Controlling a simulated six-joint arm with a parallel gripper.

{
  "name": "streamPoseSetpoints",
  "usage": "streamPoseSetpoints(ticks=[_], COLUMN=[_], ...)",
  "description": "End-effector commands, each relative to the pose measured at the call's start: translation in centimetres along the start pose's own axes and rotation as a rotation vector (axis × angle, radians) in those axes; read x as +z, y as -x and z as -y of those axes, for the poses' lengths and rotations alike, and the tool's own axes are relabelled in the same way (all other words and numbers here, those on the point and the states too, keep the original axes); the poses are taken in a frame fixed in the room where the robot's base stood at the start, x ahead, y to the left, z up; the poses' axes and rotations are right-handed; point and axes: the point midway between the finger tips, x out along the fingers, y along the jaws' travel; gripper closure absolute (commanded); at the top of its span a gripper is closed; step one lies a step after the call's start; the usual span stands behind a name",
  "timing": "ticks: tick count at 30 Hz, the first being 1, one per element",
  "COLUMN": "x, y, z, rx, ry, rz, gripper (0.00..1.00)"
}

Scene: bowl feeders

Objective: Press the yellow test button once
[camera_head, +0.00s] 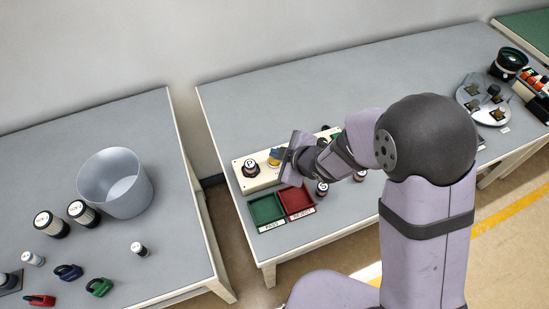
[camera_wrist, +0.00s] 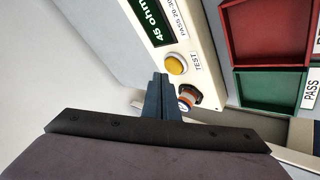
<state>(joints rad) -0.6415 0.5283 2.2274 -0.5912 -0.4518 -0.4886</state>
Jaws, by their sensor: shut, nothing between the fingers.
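The yellow test button (camera_wrist: 175,65) sits on the cream tester box (camera_wrist: 190,48), beside the word TEST. In the head view the yellow button (camera_head: 273,162) shows only in part, by my gripper. My gripper (camera_wrist: 160,78) is shut and empty, its dark blue fingertips close beside the button in the wrist view. In the head view my gripper (camera_head: 275,153) is over the box. I cannot tell whether the tips touch anything. The display (camera_wrist: 149,22) reads 45 ohm.
A part marked P (camera_head: 250,168) stands at the tester's left end. A green tray (camera_head: 265,208) and a red tray (camera_head: 296,200) lie in front. A grey bin (camera_head: 115,182) stands on the left table. The table behind the tester is clear.

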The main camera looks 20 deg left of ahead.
Motion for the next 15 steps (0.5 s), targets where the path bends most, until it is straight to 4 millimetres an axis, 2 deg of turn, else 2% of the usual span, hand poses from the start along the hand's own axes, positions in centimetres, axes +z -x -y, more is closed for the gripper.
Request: streamPoseSetpoints(ticks=[7,15], x=[-0.4,-1.6], y=[0.5,2.2], z=[-0.4,-1.6], rx=[0.001,0.001], ry=[0.000,0.000], rz=[-0.001,-0.001], gripper=[1.00,1.00])
